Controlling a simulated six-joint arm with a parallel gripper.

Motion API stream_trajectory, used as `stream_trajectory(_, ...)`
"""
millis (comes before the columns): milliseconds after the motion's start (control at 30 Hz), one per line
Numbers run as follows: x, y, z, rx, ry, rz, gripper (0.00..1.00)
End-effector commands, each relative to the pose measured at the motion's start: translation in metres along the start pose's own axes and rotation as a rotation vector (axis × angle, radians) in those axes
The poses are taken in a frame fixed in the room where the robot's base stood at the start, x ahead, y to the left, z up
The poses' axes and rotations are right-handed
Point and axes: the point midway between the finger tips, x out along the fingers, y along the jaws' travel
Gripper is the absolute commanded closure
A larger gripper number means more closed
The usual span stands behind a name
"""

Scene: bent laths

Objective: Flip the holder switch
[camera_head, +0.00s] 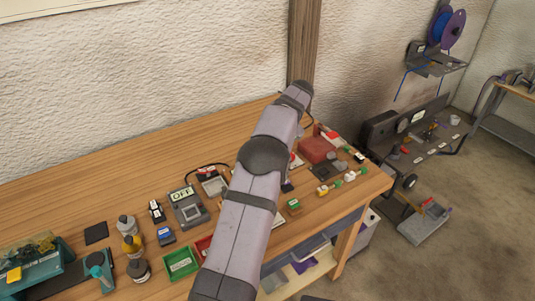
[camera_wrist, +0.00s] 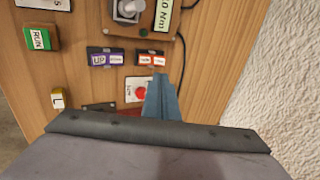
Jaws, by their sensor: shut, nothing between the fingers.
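My gripper's blue-grey fingers (camera_wrist: 160,97) are shut and empty in the wrist view, with their tips just below the small red-and-white labelled block (camera_wrist: 152,58). I cannot tell which of these is the holder switch, or whether the fingers touch anything. In the head view my arm hides the gripper and the bench under it.
A device with a grey knob (camera_wrist: 127,10) and a display reading "0 Nm" (camera_wrist: 162,14) stands beyond the blocks. A green "RUN" block (camera_wrist: 40,38) is at left. In the head view, a red block (camera_head: 316,150) and several small parts crowd the wooden bench (camera_head: 110,205).

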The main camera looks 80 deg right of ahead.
Motion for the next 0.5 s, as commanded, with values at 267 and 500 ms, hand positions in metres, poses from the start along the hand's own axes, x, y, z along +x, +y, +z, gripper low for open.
stream_trajectory(267,0.05,-0.001,0.001,0.001,-0.004,0.002,1.0)
stream_trajectory(500,0.083,-0.001,0.001,-0.001,-0.002,0.001,1.0)
